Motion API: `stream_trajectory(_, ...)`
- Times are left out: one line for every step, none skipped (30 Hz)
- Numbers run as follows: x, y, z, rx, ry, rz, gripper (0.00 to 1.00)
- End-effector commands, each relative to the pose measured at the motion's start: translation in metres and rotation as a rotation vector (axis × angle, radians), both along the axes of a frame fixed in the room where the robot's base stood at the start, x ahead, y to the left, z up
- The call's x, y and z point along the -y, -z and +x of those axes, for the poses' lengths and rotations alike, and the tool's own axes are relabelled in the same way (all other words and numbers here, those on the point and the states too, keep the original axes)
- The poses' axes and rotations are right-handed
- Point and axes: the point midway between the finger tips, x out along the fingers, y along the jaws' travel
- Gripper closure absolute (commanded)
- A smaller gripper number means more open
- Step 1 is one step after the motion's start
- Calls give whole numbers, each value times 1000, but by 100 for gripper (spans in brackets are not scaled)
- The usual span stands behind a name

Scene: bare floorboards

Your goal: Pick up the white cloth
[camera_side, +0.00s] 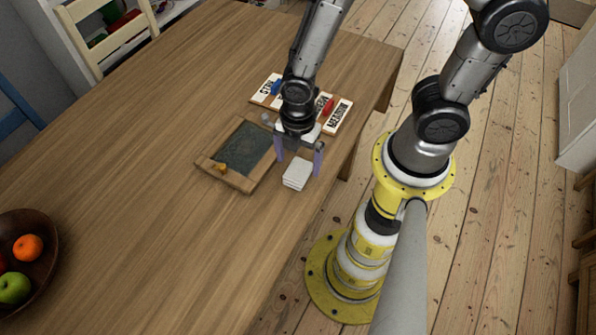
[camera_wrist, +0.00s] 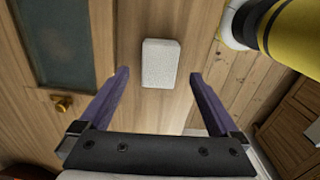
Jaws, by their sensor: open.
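The white cloth (camera_side: 297,174) is a small folded block lying flat on the wooden table near its right edge. It also shows in the wrist view (camera_wrist: 161,63), upper middle, ahead of the gap between my fingers. My gripper (camera_side: 299,163) is open and empty, with its two purple fingers pointing down on either side of the cloth's far end in the side view. In the wrist view my gripper (camera_wrist: 160,88) has its fingers wide apart, wider than the cloth. I cannot tell the exact height of the fingertips above the table.
A wood-framed chalkboard (camera_side: 240,153) with a small yellow-brown item (camera_side: 220,168) lies just left of my gripper. Lettered signs (camera_side: 336,117) with blue and red items lie behind. A fruit bowl (camera_side: 45,250) stands far left. The table's front part is clear.

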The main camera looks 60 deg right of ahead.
Motion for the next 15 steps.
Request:
stream_trajectory(1, 9, 0, -6, 1, -2, 3)
stream_trajectory(2, 14, 0, -5, 1, -1, 3)
stream_trajectory(2, 19, 0, -5, 0, -2, 3)
stream_trajectory(1, 23, 0, -4, 0, -1, 3)
stream_trajectory(1, 26, 1, -3, 0, -1, 3)
stream_trajectory(1, 29, 1, -2, 0, -1, 3)
stream_trajectory(1, 31, 1, -2, 0, -1, 3)
stream_trajectory(1, 33, 0, -2, 0, -1, 3)
stream_trajectory(1, 34, 1, -2, 0, -1, 3)
stream_trajectory(1, 34, 1, -1, 0, 0, 3)
stream_trajectory(1, 34, 1, -1, 0, 0, 3)
stream_trajectory(1, 34, 1, 0, 0, 0, 3)
stream_trajectory(1, 34, 1, 0, 0, 0, 3)
stream_trajectory(1, 34, 1, 0, 0, 0, 3)
stream_trajectory(1, 34, 1, 0, 0, 0, 3)
